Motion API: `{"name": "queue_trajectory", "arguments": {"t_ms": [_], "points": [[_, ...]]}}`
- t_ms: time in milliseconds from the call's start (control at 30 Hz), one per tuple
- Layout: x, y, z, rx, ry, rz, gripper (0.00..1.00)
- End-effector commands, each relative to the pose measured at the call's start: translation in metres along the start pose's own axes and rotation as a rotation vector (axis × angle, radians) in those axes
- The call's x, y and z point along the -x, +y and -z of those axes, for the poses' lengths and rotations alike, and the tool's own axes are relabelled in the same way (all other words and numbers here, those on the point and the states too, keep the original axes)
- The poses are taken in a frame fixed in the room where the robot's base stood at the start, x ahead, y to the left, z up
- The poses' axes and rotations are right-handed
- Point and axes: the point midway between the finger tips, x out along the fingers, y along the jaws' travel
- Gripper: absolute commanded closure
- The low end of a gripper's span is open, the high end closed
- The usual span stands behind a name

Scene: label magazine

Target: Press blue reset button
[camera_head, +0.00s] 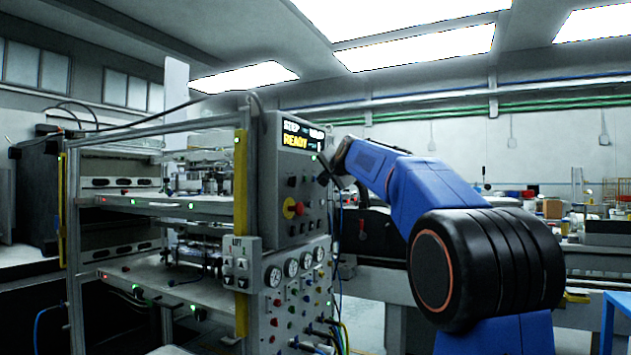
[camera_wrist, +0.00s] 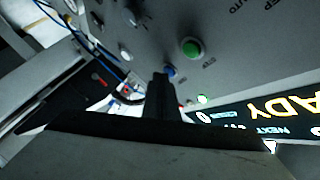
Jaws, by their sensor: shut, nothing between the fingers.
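The grey control panel (camera_head: 270,190) stands at the left-centre of the head view, with a lit display (camera_head: 303,136) reading READY. My gripper (camera_head: 322,170) is at the panel's right side, below the display. In the wrist view my shut gripper (camera_wrist: 161,78) points at the panel face. The blue button (camera_wrist: 170,71) shows right at the fingertips, partly hidden by them. I cannot tell whether they touch it. A green button (camera_wrist: 190,48) sits just beyond it. I cannot make out the blue button in the head view.
A red knob on a yellow base (camera_head: 292,208) sits lower on the panel. A small green light (camera_wrist: 202,99) is beside the fingers. Gauges (camera_head: 292,267), hoses and cables (camera_head: 335,335) are below and beside the panel. A rack with shelves (camera_head: 150,205) stands left.

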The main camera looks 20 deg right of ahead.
Motion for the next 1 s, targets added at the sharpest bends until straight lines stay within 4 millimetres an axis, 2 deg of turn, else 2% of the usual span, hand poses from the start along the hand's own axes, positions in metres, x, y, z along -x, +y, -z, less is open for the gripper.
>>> {"name": "queue_trajectory", "arguments": {"t_ms": [633,1000], "points": [[0.010,0.007,0.007,0.000,0.001,0.000,1.00],[0.030,0.023,0.022,-0.001,0.001,-0.001,1.00]]}}
